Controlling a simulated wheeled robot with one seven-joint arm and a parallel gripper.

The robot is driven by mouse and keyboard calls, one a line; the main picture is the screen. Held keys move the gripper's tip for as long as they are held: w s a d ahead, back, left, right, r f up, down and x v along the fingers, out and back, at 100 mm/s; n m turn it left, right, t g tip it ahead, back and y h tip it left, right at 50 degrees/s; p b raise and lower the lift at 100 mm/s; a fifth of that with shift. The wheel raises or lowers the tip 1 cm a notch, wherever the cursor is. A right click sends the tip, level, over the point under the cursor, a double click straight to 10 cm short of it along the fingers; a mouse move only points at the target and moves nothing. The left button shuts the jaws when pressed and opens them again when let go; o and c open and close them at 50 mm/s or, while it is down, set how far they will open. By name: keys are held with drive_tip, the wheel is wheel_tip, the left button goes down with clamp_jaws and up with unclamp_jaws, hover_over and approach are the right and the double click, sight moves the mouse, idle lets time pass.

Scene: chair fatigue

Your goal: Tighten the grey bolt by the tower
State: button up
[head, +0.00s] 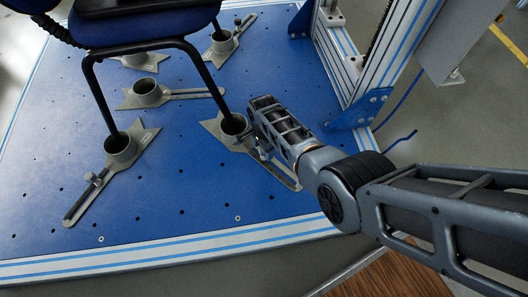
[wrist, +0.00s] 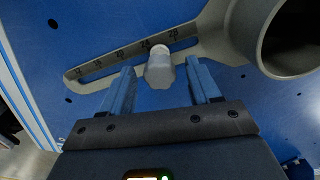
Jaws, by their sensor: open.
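The grey bolt (wrist: 160,70) stands in the slot of a grey clamp bracket (wrist: 100,62) in the wrist view, near the numbers on its scale. My gripper (wrist: 160,80) is open, with one blue-grey finger on each side of the bolt. Gaps show between the bolt and both fingers. In the head view the same bracket (head: 284,176) lies on the blue plate by the tower (head: 355,75). My gripper (head: 256,145) is low over it there, and my arm hides the bolt.
The bracket's round cup (wrist: 298,40) is right of the bolt. A chair (head: 140,25) stands with its legs in cups on the blue plate (head: 180,215). Another bracket with a bolt (head: 92,178) lies at left. The plate's front is mostly clear.

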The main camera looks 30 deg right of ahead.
drive_tip(key=shift+n, duration=1.3)
drive_tip(key=shift+n, duration=2)
drive_tip(key=shift+n, duration=2)
drive_tip(key=n, duration=0.4)
